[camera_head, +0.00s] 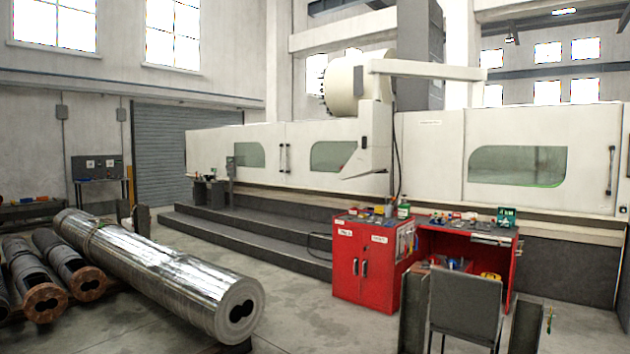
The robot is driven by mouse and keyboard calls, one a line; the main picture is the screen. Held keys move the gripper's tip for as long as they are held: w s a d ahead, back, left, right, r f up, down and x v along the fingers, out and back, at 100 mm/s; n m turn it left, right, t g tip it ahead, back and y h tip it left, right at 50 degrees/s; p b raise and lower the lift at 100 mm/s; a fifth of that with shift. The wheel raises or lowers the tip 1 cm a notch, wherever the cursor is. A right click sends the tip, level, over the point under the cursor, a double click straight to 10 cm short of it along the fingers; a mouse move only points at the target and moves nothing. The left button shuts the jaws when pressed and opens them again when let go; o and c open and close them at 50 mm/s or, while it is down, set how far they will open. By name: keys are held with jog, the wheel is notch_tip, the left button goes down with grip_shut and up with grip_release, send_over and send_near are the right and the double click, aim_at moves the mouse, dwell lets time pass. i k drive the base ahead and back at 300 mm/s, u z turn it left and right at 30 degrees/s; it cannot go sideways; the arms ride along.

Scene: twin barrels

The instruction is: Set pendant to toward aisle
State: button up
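A white angular housing (374,140) hangs at the left end of a white overhead boom (430,69), in front of the long white machine enclosure (250,142). It looks like the pendant, but I cannot be sure. Its lower part slants toward the left, and its screen or control face cannot be made out. A dark cable hangs close to its right side. My gripper is not in view.
A red tool cabinet (362,268) and red workbench stand before the machine, with a dark chair (466,305) in front. Grey steps (250,245) run along the machine. A large twin-bore steel barrel (160,270) lies at left. Concrete floor between barrel and cabinet is clear.

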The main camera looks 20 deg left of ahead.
aim_at(373, 155)
jog(key=u, duration=0.65)
jog(key=i, duration=6.9)
jog(key=u, duration=0.95)
jog(key=i, duration=2.6)
jog(key=z, duration=0.65)
